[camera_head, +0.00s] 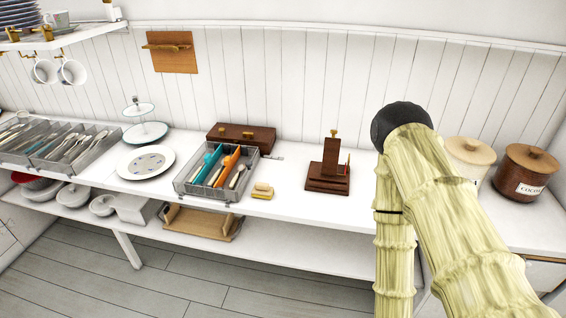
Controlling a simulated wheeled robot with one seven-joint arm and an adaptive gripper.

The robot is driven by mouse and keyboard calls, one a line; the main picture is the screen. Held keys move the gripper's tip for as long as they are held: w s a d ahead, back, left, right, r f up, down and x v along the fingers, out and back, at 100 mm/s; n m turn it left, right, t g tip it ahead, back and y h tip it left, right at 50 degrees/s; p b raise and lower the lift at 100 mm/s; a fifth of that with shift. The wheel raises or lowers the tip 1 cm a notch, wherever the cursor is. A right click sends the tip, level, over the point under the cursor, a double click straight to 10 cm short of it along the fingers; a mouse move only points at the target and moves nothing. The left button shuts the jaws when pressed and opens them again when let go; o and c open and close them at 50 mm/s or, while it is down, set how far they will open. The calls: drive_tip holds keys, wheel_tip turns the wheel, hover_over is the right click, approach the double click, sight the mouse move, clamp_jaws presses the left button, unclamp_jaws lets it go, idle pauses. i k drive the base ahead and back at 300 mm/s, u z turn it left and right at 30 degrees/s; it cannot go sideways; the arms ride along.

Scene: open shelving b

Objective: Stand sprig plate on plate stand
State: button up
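The sprig plate (137,168) is a round white plate with small dark sprig marks. It lies flat on the white shelf top at the left, between the cutlery trays. A dark wooden stand (329,178) with an upright back and a flat base is on the shelf top right of centre; it looks like the plate stand. It holds no plate. My arm, in a pale yellow sleeve, rises at the right with a dark joint at its top. My gripper is not in view.
A grey cutlery tray (226,196) with coloured handles and a small yellow item (262,191) lie between plate and stand. A tiered white and teal stand (145,133) is behind the plate. A dark box (240,135) is at the back. Canisters (526,170) are at right.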

sight(146, 162)
drive_tip(key=i, duration=0.55)
drive_tip(key=u, duration=0.6)
drive_tip(key=i, duration=0.7)
drive_tip(key=u, duration=0.85)
